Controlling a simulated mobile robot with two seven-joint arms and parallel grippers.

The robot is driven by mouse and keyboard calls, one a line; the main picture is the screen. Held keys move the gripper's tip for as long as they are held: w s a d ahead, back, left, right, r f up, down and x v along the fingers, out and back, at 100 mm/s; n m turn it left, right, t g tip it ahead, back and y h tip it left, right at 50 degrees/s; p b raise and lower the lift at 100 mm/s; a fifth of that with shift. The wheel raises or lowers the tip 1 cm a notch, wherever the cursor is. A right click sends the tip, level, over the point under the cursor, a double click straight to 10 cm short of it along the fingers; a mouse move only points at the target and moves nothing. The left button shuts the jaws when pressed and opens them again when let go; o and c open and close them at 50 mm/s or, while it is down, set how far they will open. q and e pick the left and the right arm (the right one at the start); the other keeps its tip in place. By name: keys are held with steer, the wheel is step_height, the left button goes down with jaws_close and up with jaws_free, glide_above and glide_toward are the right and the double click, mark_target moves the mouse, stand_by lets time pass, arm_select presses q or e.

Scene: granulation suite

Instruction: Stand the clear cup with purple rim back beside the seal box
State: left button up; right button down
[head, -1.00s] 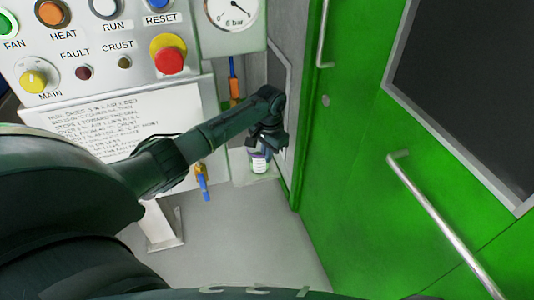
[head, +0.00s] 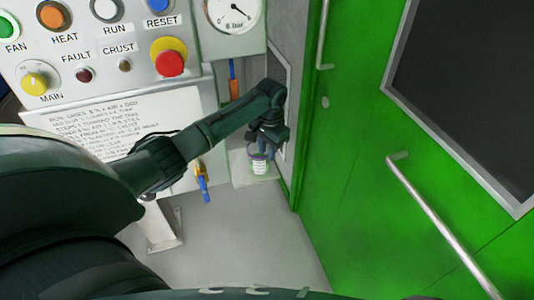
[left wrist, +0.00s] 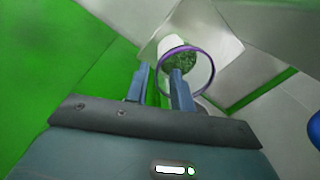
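The clear cup with purple rim (head: 258,166) stands upright on a small pale ledge (head: 240,181) beside the green door in the head view. In the left wrist view the cup (left wrist: 204,68) shows its purple rim and dark green contents. My left gripper (head: 267,138) is just above the cup. In the left wrist view the left gripper (left wrist: 160,78) has its two blue fingers apart, one over the cup's opening and one to the left of the rim. I cannot make out the seal box for certain. My right gripper is not in view.
The green door (head: 350,200) with a long metal handle (head: 435,220) is close on the right. A control panel (head: 110,50) with a red button (head: 170,62) and a notice plate (head: 90,130) stand on the left. A blue-handled valve (head: 202,185) hangs left of the ledge.

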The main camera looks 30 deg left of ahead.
arm_select(q)
step_height(320, 180, up, 5)
steer(key=s+d+f+m+t+h, duration=0.1)
steer(key=s+d+f+t+h, duration=0.15)
steer(key=s+d+f, duration=0.55)
steer(key=s+d+f+m+t+h, duration=0.1)
steer(key=s+d+f+t+h, duration=0.2)
steer(key=d+f, duration=0.45)
steer(key=s+d+r+n+t, duration=0.1)
steer(key=s+d+r+t, duration=0.1)
steer(key=s+r, duration=0.3)
steer(key=s+d+r+n+t, duration=0.1)
steer(key=s+r+t, duration=0.3)
steer(key=s, duration=0.4)
steer(key=shift+d+r, duration=0.5)
steer(key=shift+d, duration=0.2)
steer(key=shift+y, duration=0.25)
